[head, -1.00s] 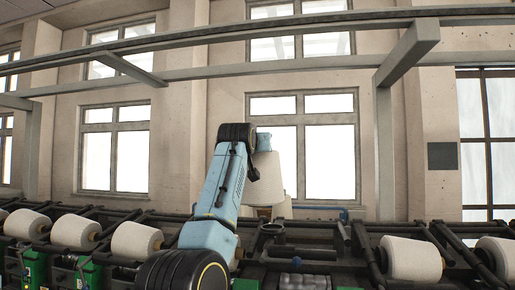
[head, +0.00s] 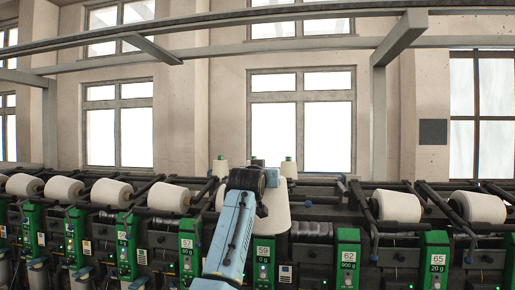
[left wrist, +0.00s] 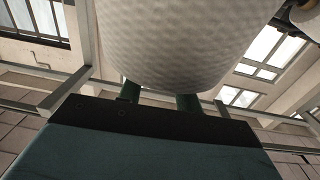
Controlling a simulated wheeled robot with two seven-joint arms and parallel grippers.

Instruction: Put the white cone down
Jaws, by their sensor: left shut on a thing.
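A large white cone (head: 275,212) is in my left gripper (head: 272,178), at the middle of the winder in the head view. The gripper is shut on it; my wrist hides part of the cone and the fingertips. In the left wrist view, the white cone (left wrist: 190,40) fills the top middle, with the two green fingers (left wrist: 160,97) at its near end. I cannot tell whether the cone touches the machine below. My right gripper is not in view.
The winder runs across the view with several green numbered panels (head: 264,262) and white cones on their sides, such as one at left (head: 168,197) and one at right (head: 397,206). Upright cones (head: 289,168) stand behind. A grey rail (head: 300,44) crosses above.

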